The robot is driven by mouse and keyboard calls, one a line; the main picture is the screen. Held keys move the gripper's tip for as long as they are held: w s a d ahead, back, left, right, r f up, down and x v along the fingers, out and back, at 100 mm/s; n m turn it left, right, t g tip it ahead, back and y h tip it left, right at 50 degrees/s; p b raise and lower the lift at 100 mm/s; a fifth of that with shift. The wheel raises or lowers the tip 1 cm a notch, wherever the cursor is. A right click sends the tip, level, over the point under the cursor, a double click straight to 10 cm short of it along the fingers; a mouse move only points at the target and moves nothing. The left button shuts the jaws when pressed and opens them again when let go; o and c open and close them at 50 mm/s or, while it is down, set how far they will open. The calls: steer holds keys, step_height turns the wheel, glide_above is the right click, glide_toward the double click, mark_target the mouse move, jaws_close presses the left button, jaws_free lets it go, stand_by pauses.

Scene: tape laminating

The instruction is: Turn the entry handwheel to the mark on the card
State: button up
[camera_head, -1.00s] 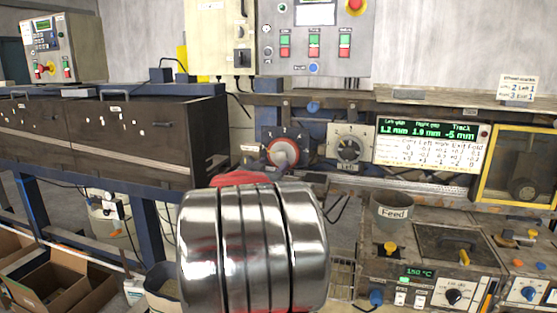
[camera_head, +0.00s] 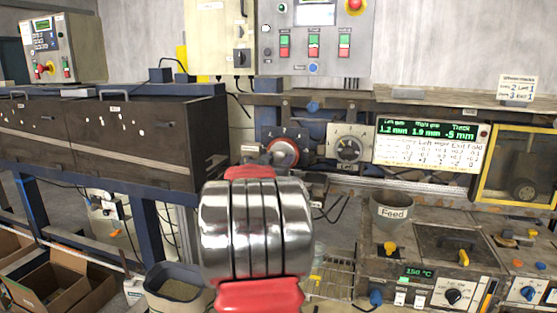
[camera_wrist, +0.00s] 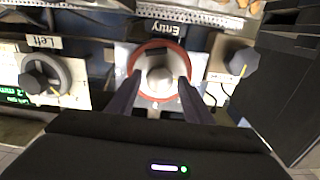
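The entry handwheel (camera_wrist: 160,68) is in the wrist view below the "Entry" label, with a red-brown rim and a pale round hub. It also shows in the head view (camera_head: 285,152), partly hidden by my arm. My gripper (camera_wrist: 160,80) has its two dark fingers apart, one on each side of the hub. I see gaps beside the hub; contact with the rim is unclear. A small white card (camera_head: 517,88) stands on the shelf at upper right; its small writing is hard to read. A printed table card (camera_head: 428,155) is below the green display.
The Left handwheel (camera_head: 349,149) is right of the entry wheel in the head view and at left in the wrist view (camera_wrist: 45,80). The display (camera_head: 428,130) reads 1.2 mm, 1.9 mm and -5 mm. A dark box (camera_wrist: 285,85) is close at right in the wrist view.

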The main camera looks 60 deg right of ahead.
steer(key=c, duration=0.9)
steer(key=shift+m, duration=0.4)
steer(key=m, duration=0.3)
steer(key=shift+f+m, duration=0.1)
steer(key=shift+m, duration=1.9)
steer(key=o, duration=1)
steer(key=shift+o, duration=0.2)
